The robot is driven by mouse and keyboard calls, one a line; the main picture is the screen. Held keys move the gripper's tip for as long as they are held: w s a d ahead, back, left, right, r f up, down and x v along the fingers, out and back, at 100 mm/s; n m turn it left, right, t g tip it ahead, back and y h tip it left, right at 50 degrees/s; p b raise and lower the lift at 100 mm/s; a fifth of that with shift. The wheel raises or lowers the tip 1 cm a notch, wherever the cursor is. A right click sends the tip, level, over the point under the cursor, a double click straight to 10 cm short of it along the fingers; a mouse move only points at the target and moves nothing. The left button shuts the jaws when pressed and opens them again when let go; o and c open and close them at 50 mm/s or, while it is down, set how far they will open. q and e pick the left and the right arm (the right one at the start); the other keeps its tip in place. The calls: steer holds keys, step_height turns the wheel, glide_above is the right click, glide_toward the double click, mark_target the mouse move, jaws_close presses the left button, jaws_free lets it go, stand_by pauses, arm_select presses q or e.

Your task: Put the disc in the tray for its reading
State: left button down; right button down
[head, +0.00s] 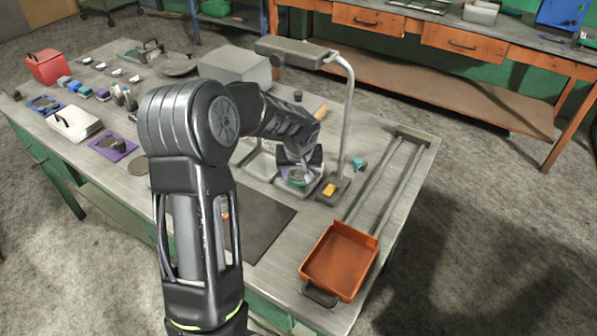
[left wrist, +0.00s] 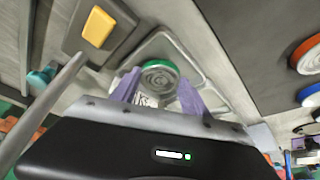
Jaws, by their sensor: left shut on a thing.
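A disc with a green rim and a grey ridged top (left wrist: 159,76) is between the purple fingertips of my left gripper (left wrist: 158,95) in the left wrist view. My left gripper (head: 298,172) is shut on it, low over a pale grey tray (head: 262,166) beside the lamp-like stand. In the head view the disc (head: 297,183) shows only as a sliver of green under the fingers. I cannot tell whether it touches the tray floor. The tray also shows in the left wrist view (left wrist: 185,47). My right gripper is not in view.
A stand with a yellow button (head: 329,190) and a bent pole rises right beside the gripper. An orange bin (head: 341,262) sits at the front right by two rails.

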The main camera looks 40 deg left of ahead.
arm_select(q)
steer(key=shift+f, duration=0.3)
steer(key=shift+f, duration=0.15)
steer(key=c, duration=0.8)
jaws_free()
steer(key=shift+c, duration=0.2)
steer(key=shift+r, duration=0.3)
steer(key=b+v, duration=0.1)
steer(key=v, duration=1)
steer(key=shift+s+d+r+b, duration=0.2)
steer(key=shift+r+b, duration=0.1)
steer(key=shift+f, duration=0.1)
